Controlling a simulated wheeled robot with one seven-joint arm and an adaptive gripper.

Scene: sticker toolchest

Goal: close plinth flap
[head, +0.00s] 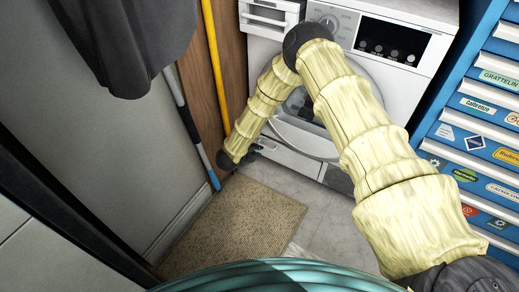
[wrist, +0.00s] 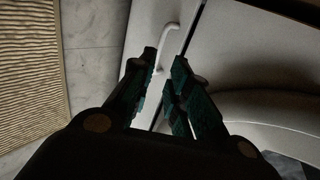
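The white washing machine's plinth flap (head: 287,156) is the low strip along its base in the head view. In the wrist view the flap (wrist: 144,28) appears as a pale panel beside the floor, with a dark gap along its edge against the machine body. A pale curved handle (wrist: 168,38) stands out from it. My gripper (head: 250,154) is low at the left end of the machine's base. In the wrist view my gripper's fingers (wrist: 165,58) are apart with nothing seen between them, pointing at the handle area. Whether they touch the flap is unclear.
A round washer door (head: 305,115) is above the flap, partly behind my arm. A brown mat (head: 240,225) lies on the floor in front. A yellow pole (head: 215,70) and a blue-grey pole (head: 187,120) lean at the left. A blue toolchest (head: 470,120) stands right.

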